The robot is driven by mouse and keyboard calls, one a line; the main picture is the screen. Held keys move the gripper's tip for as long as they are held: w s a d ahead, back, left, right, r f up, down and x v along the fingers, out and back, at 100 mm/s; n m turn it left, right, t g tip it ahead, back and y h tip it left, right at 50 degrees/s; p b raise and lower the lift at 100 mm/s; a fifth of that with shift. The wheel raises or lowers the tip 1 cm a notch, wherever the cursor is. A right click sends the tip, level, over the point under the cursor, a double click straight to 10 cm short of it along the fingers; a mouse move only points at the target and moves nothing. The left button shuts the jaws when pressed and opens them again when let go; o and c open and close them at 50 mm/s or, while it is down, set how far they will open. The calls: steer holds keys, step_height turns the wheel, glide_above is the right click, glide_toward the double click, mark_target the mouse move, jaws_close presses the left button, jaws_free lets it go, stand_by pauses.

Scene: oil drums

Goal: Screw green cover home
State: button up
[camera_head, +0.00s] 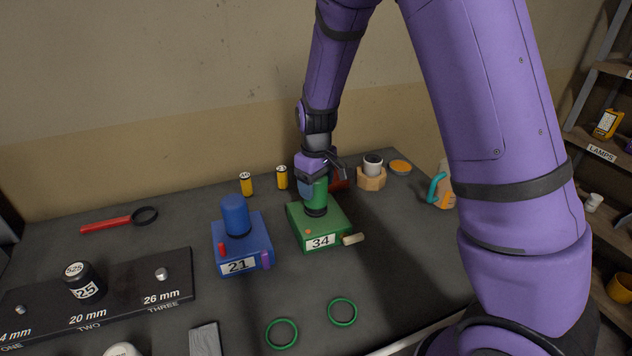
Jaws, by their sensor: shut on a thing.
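The green cover (318,192) is an upright green cylinder on top of the green box marked 34 (310,240). A dark ring shows at its base, where it meets the box. My gripper (313,184) comes down from above and is shut on the green cover. The gripper hides the cover's top. I cannot tell from this view how far the cover sits down on its thread. Two green rings (342,311) (281,333) lie flat on the table in front of the box.
A blue box marked 21 (241,248) with a blue cylinder (235,214) stands left of the green box. Yellow cans (282,177) stand behind. A wooden holder with a white cup (371,177) is at the back right. A black size rack (130,290) lies at the left.

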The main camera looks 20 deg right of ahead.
steer(key=shift+f, duration=0.6)
stand_by(0.6)
steer(key=m, duration=0.6)
steer(key=shift+m, duration=0.5)
steer(key=m, duration=0.3)
steer(key=shift+a+m, duration=0.1)
steer(key=shift+m, duration=1.2)
steer(key=m, duration=0.2)
steer(key=shift+m, duration=0.3)
steer(key=m, duration=0.3)
steer(key=shift+m, duration=0.4)
